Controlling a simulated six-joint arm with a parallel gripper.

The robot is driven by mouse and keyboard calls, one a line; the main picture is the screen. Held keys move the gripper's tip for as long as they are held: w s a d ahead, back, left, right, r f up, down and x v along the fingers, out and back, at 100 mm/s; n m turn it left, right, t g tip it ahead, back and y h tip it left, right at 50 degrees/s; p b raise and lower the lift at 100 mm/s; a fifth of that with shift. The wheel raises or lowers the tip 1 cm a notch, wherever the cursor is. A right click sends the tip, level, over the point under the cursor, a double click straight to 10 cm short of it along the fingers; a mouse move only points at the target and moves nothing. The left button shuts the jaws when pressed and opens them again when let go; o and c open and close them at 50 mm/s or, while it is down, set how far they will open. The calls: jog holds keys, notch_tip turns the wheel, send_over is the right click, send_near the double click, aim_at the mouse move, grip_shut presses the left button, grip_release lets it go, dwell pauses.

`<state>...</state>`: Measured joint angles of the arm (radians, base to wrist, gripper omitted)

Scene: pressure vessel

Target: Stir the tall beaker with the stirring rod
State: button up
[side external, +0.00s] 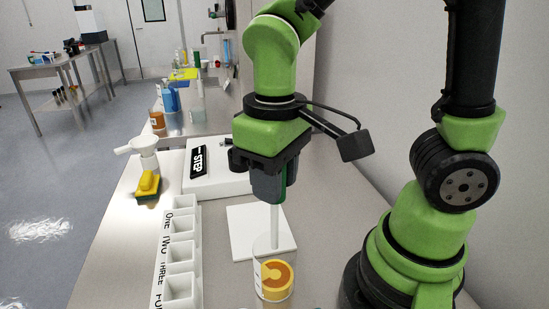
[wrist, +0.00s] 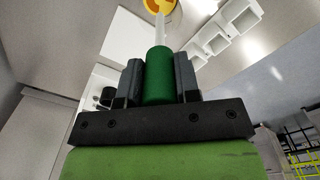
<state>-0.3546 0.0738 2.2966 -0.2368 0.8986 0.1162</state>
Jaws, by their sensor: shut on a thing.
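My gripper (side external: 270,190) points down and is shut on the green handle of the stirring rod. The rod's pale shaft (side external: 274,222) hangs upright below it, and its lower end shows within the outline of the tall beaker (side external: 262,252). The beaker is clear, stands upright, and has yellow-orange content low down. I cannot tell whether the rod tip touches that content. In the wrist view the green handle (wrist: 159,76) sits between both fingers (wrist: 159,80), and the pale shaft reaches toward the yellow-orange content (wrist: 160,6) at the top edge.
A white square plate (side external: 245,238) lies behind the beaker. A white rack with labelled compartments (side external: 180,256) stands to the left.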

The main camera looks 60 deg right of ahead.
aim_at(274, 246)
jog(key=shift+f, duration=4.4)
jog(key=shift+w, duration=0.1)
